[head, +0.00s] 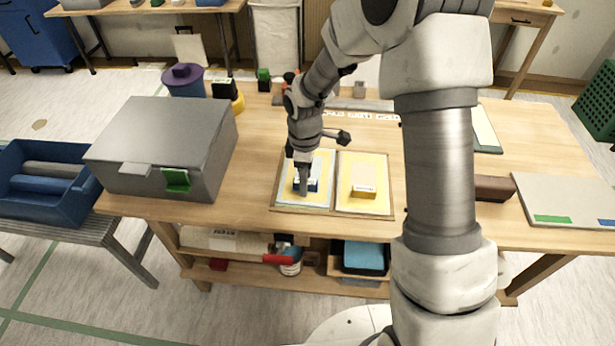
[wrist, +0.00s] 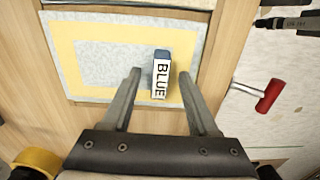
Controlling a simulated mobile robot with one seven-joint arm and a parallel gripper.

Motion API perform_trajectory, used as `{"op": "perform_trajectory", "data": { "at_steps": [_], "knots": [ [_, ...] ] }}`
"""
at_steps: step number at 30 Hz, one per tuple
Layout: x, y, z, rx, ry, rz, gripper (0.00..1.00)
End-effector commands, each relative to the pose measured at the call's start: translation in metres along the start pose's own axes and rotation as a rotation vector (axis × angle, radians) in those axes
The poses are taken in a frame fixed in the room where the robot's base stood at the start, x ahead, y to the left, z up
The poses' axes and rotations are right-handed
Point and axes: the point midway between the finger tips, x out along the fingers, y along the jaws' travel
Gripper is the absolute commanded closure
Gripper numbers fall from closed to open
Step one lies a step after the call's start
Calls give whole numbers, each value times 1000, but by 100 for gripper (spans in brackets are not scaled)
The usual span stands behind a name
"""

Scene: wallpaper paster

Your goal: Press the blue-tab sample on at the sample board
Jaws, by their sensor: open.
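The sample board (head: 273,205) lies flat near the front edge of the workbench, with two panels side by side. Its left panel has a pale patterned sheet (wrist: 110,60) with a yellow band. On that panel is a small block with a white label reading BLUE (wrist: 160,80) and a blue end. My gripper (wrist: 160,74) points down over this panel, open, with one finger on each side of the block; I cannot tell whether either finger touches it. In the head view my gripper (head: 303,188) partly hides the block. A yellow-sided block (head: 363,190) sits on the right panel.
A grey box (head: 165,145) with a green tab stands left of the board. A dark block (head: 495,188) and a pale board with green and blue marks (head: 570,200) lie to the right. A red-handled tool (wrist: 268,95) is below the bench edge.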

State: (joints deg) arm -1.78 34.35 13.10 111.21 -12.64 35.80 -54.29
Motion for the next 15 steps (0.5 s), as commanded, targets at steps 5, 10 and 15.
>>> {"op": "perform_trajectory", "data": {
  "at_steps": [5, 10, 15],
  "knots": [
    [-1, 0, 0, 0, 0, 0, 47],
    [-1, 0, 0, 0, 0, 0, 78],
    [-1, 0, 0, 0, 0, 0, 100]
  ]
}}
